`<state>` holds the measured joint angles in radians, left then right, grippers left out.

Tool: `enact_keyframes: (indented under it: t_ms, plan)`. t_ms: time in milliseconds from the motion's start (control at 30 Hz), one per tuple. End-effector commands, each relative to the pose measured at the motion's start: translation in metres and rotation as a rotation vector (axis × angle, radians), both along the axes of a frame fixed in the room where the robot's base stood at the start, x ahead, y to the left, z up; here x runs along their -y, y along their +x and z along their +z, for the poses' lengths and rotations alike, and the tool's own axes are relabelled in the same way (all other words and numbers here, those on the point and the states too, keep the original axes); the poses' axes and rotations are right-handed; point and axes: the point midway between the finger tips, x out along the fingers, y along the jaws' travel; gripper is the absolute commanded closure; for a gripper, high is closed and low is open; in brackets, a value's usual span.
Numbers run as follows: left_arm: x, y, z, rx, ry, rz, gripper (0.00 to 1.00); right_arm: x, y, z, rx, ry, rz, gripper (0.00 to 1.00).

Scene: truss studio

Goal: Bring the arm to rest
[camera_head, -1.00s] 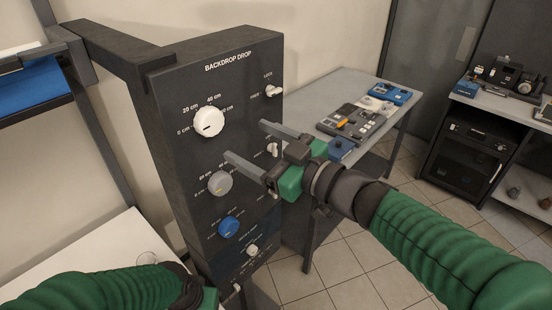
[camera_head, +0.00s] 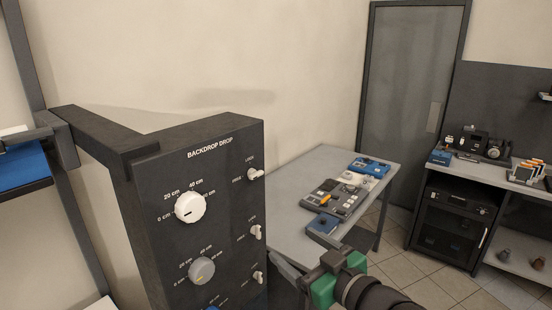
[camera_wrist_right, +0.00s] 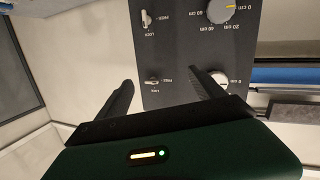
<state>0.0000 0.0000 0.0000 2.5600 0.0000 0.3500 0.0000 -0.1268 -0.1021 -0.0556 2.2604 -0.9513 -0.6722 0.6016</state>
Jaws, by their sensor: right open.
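My right gripper (camera_head: 290,241) is low in the head view, right of the backdrop drop panel (camera_head: 228,190), with its green body cut by the bottom edge. In the right wrist view, its two dark fingers (camera_wrist_right: 160,82) are spread with nothing between them. The dark panel (camera_wrist_right: 185,60) shows upside down beyond the fingers. A visible gap between fingers and panel cannot be judged exactly. My left arm and gripper are out of view.
The panel bears a white knob (camera_head: 190,207), a grey knob (camera_head: 201,270) and white toggle switches (camera_head: 256,174). A grey table (camera_head: 285,205) with blue and grey devices stands to the right. A dark cabinet (camera_head: 455,225) stands further right.

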Motion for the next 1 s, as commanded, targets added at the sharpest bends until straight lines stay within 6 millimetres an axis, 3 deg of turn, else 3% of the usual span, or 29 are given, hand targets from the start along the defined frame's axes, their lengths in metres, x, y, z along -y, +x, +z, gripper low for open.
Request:
enact_keyframes:
  t_ms: [33,67,167,267,300,400,500,600,1000]
  plan:
    - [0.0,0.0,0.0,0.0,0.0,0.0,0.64,0.029,0.009,-0.034,-0.086,-0.027,-0.122,0.22]
    - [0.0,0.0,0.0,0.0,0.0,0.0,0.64,0.047,0.011,-0.056,-0.141,-0.047,-0.195,0.22]
    - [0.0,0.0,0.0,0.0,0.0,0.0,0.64,0.1,-0.003,-0.13,-0.362,-0.12,-0.397,0.22]
    - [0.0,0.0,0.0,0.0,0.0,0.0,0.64,0.139,-0.046,-0.201,-0.619,-0.186,-0.54,0.22]
    - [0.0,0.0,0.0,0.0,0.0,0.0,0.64,0.149,-0.069,-0.226,-0.726,-0.21,-0.578,0.22]
    - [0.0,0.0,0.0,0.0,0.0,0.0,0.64,0.161,-0.126,-0.272,-0.965,-0.244,-0.629,0.22]
    - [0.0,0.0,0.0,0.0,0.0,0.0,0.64,0.16,-0.167,-0.295,-1.128,-0.256,-0.639,0.22]
    - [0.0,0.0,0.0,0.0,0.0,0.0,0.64,0.158,-0.186,-0.304,-1.203,-0.257,-0.637,0.22]
    - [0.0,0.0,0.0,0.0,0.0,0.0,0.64,0.157,-0.188,-0.304,-1.21,-0.258,-0.636,0.22]
